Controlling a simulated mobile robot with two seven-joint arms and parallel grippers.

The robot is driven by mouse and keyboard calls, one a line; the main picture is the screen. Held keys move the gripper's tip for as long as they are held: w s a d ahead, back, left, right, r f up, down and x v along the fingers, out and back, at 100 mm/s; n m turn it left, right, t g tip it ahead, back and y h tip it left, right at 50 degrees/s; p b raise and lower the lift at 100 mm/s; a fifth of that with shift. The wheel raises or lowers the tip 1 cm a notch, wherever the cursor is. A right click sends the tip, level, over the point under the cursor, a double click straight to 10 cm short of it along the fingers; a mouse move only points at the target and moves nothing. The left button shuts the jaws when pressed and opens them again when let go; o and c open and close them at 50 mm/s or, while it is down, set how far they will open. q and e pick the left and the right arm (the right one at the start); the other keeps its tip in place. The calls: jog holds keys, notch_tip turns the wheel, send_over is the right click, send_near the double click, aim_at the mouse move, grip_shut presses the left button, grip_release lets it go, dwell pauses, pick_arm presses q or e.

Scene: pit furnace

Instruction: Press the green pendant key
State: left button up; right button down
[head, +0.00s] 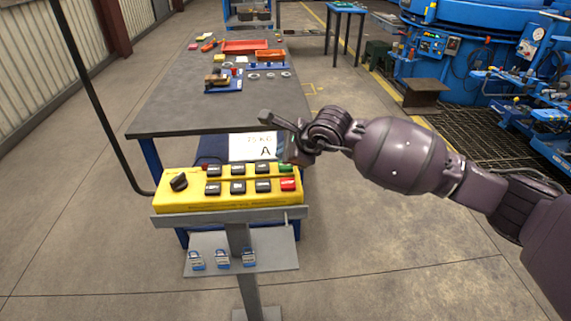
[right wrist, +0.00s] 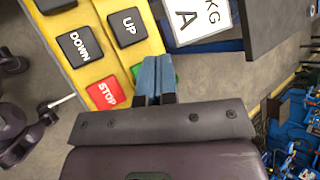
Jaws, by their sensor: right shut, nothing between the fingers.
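The yellow pendant box (head: 228,198) lies on a grey stand. The green key (head: 286,168) is at its right end in the far row, with the red STOP key (head: 288,185) nearer. My right gripper (head: 292,157) is at the green key from above. In the right wrist view its blue-grey fingers (right wrist: 155,78) are shut together and empty. They cover the middle of the green key (right wrist: 136,72), leaving green at both sides. I cannot tell whether they touch it. The red STOP key (right wrist: 102,94) is left of the fingers. My left gripper is out of view.
Black keys, including UP (right wrist: 127,27) and DOWN (right wrist: 79,47), sit beside the green and red keys. A grey worktable (head: 170,110) with small parts lies beyond.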

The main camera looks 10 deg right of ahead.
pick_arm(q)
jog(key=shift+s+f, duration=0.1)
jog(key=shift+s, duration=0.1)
pick_arm(e)
jog(key=shift+f, duration=0.45)
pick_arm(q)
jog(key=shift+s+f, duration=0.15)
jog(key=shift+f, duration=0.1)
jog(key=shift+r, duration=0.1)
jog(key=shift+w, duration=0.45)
pick_arm(e)
jog(key=shift+f, duration=0.1)
